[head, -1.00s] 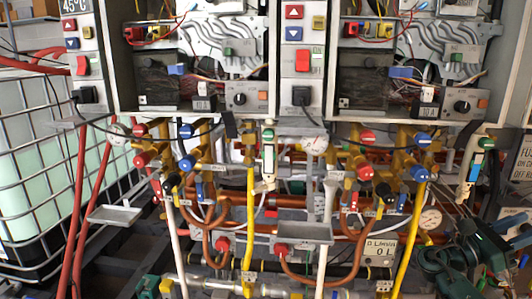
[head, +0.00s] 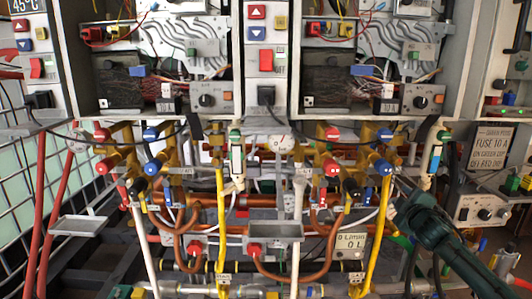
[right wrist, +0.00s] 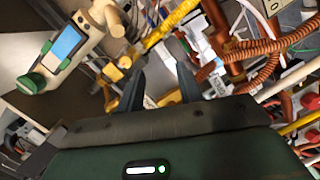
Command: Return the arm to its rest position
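My right gripper (head: 402,194) is at the end of the dark green arm (head: 450,245) in the lower right of the head view. It is in front of the pipework under the right heater (head: 375,65). In the right wrist view my gripper's two dark fingers (right wrist: 158,88) stand apart with nothing held between them. Beyond the fingers are yellow fittings and a red-brown pipe (right wrist: 238,70); I cannot tell whether any of them is touched. My left gripper is in neither view.
Close by are the right yellow pipe (head: 382,235) and a beige fitting with blue label and green knob (head: 436,152), which also shows in the right wrist view (right wrist: 65,50). A grey control box (head: 478,209) stands at right. Metal trays (head: 275,231) jut out below the heaters.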

